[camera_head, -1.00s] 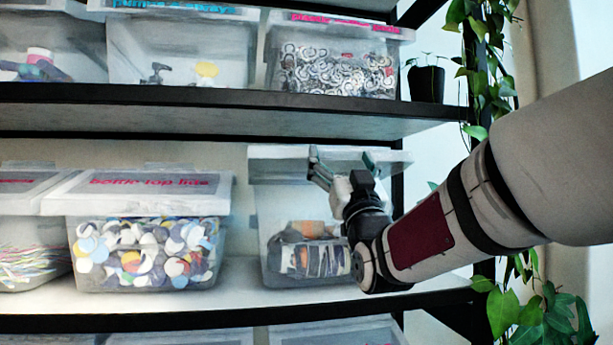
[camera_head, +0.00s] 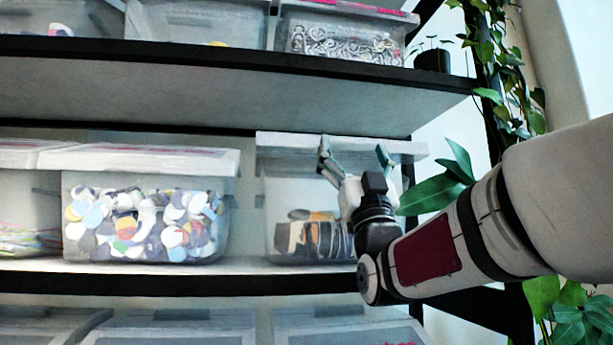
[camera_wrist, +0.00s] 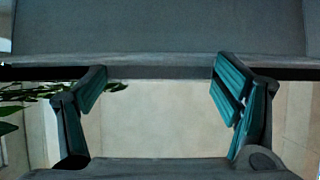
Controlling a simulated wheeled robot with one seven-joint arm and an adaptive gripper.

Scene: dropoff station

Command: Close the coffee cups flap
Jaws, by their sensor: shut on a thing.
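The coffee cups bin (camera_head: 281,205) is a clear box at the right end of the middle shelf, with stacked cups inside. Its whitish flap (camera_head: 285,143) shows as a band across the top, partly hidden by my gripper. My gripper (camera_head: 355,160) is at the front of the flap, its fingers spaced along it and shut on it. In the wrist view, the teal-padded fingers (camera_wrist: 160,92) stand well apart, below a grey band that looks like the flap (camera_wrist: 160,60). The exact contact is hard to see.
A bin of bottle tops (camera_head: 145,215) stands to the left, with a gap between. The upper shelf (camera_head: 230,85) runs above the flap. A black shelf post and a leafy plant (camera_head: 440,190) are close on the right.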

